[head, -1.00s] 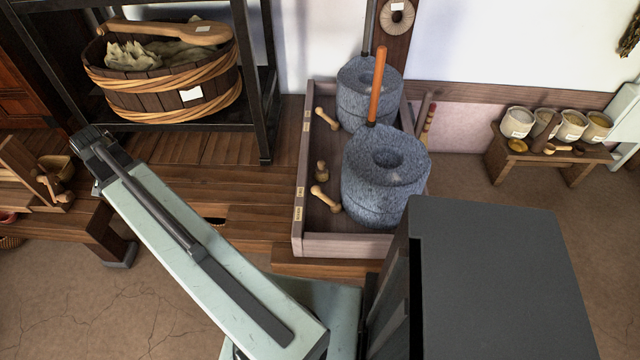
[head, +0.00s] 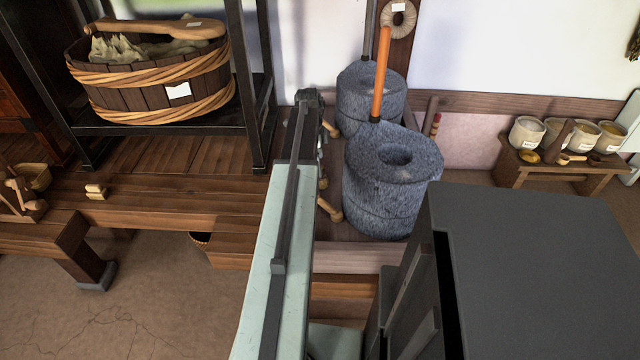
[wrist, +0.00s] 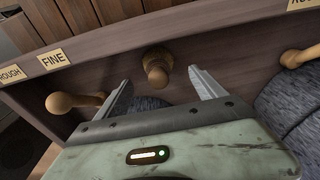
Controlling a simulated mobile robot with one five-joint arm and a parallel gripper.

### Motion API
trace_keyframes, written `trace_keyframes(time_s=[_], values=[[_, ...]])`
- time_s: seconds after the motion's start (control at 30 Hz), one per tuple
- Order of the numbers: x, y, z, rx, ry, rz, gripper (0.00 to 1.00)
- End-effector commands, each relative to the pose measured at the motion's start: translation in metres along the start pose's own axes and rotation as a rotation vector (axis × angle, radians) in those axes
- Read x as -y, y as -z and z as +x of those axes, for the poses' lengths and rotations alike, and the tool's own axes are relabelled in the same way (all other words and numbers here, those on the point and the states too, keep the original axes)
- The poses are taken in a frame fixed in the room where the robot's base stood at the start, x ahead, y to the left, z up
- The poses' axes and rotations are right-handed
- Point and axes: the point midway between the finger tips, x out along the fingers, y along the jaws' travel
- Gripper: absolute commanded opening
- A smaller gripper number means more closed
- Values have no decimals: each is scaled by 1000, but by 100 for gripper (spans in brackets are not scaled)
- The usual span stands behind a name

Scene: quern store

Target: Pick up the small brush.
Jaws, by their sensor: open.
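The small brush (wrist: 156,66), a short wooden piece with a round knob and a wider ribbed end, stands in the wooden tray (wrist: 130,43) near its labelled wall. My gripper (wrist: 159,77) is open, with one finger on each side of the brush in the wrist view. I cannot tell whether the fingers are level with it, and no contact shows. In the head view my arm covers most of that part of the tray, and the gripper and brush cannot be made out clearly there.
Two wooden knob-ended handles (wrist: 62,103) (wrist: 300,56) lie either side of the brush. Grey stone querns (head: 390,190) (head: 368,98) fill the tray's right side, one with an upright orange handle (head: 380,75). A shelf with a tub (head: 150,85) stands left.

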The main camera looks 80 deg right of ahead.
Motion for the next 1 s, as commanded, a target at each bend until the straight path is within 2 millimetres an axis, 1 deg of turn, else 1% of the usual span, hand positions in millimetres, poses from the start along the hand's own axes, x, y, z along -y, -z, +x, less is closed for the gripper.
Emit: trace_keyframes(time_s=[0.03,0.2,0.27,0.53,0.6,0.8,0.83,0.87,0.9,0.97,1.0], values=[[0,-1,13,0,0,0,80],[0,0,14,0,0,-2,80],[-1,0,19,0,0,-2,80],[-3,3,63,0,0,-3,80],[-3,3,67,0,1,-3,80],[-3,4,63,0,1,-4,80],[-3,4,63,0,1,-4,75],[-3,4,63,0,1,-4,66],[-3,4,63,0,1,-4,55],[-3,4,63,0,1,-4,39],[-3,3,63,0,1,-4,28]])
